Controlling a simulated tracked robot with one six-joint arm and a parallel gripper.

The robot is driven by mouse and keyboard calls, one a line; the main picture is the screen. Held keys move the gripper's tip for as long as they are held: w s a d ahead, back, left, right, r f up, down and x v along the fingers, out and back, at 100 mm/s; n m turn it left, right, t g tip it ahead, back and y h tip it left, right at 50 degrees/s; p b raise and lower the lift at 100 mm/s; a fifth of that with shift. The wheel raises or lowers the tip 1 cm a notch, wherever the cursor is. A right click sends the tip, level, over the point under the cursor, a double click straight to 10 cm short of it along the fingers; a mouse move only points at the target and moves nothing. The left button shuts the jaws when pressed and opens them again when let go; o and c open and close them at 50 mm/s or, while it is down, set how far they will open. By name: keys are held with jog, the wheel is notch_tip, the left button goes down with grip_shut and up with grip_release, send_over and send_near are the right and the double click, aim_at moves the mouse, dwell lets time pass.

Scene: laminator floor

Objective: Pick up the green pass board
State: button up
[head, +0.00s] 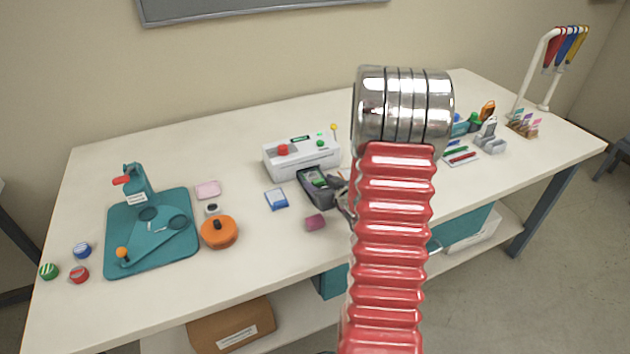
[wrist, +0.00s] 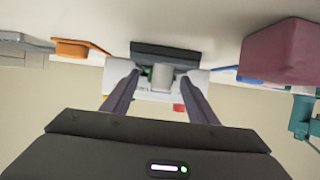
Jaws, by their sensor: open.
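A small green piece, which may be the green pass board, shows inside a dark grey tray (head: 305,188) in front of the white machine (head: 285,165). It is too small and too covered to make out fully. In the wrist view a sliver of green shows near the left finger, below the dark tray (wrist: 165,52). My gripper (wrist: 160,80) is open, its two dark fingers pointing at the tray and the white machine, with a grey rounded part seen between them. In the head view my gripper (head: 341,190) is at the tray's right side, mostly hidden by my red arm.
A maroon block (head: 315,222) lies close in front of the tray and looms at the wrist view's upper right (wrist: 285,52). A blue pad (head: 276,199) lies to the left. An orange round pot (head: 218,232) and teal mat (head: 120,255) stand further left. The front table edge is near.

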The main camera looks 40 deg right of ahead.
jog(key=c, duration=0.9)
jog(key=shift+r, duration=0.1)
